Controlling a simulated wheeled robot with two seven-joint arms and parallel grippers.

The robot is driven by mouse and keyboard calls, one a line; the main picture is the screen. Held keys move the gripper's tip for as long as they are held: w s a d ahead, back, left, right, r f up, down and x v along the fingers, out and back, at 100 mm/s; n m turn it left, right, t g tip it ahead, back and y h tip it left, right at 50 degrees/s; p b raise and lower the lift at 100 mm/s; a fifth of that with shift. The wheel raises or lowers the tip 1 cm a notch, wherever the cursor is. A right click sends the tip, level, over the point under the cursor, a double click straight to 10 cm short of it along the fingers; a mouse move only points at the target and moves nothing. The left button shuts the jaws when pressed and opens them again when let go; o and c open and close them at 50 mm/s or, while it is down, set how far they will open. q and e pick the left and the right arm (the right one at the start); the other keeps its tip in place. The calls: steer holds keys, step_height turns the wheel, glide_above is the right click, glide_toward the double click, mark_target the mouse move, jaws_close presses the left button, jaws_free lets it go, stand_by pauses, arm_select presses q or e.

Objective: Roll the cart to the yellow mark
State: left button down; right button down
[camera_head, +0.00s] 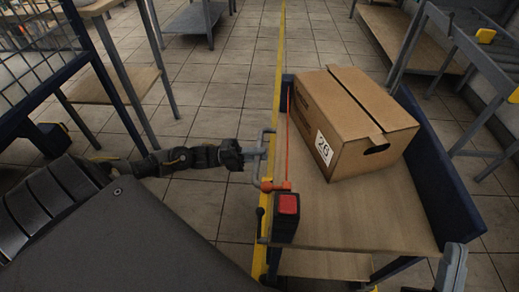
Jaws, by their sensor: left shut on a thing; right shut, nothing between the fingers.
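The cart (350,222) has a wooden top and blue side panels, and carries a brown cardboard box (345,115) labelled 26. My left gripper (250,156) reaches in from the left and is shut on the grey handle (268,145) at the cart's left side. The fingertips are small and dark here. A long yellow line (282,35) runs along the floor and passes beside the cart's left edge. I see no other yellow floor mark.
A red-topped black block (287,204) stands at the cart's near left corner. A wooden-shelved table (120,86) and blue wire rack (40,50) stand at left. Grey-framed benches (480,45) stand at right. Tiled floor (235,60) is clear beyond the cart.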

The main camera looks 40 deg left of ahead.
arm_select(q)
steer(key=shift+a, duration=0.25)
arm_select(e)
steer(key=shift+w+d, duration=0.1)
arm_select(q)
steer(key=c, duration=1.7)
jaws_free()
steer(key=shift+c, duration=0.2)
steer(key=o, duration=0.4)
steer(key=shift+s+a, duration=0.2)
steer(key=shift+c, duration=0.2)
steer(key=shift+w+d, duration=0.15)
steer(key=shift+d, duration=0.1)
steer(key=v, duration=1.1)
arm_select(e)
steer(key=shift+a+f, duration=0.2)
steer(key=shift+a, duration=0.2)
arm_select(q)
steer(key=shift+d, duration=0.15)
arm_select(e)
steer(key=shift+w+r, duration=0.1)
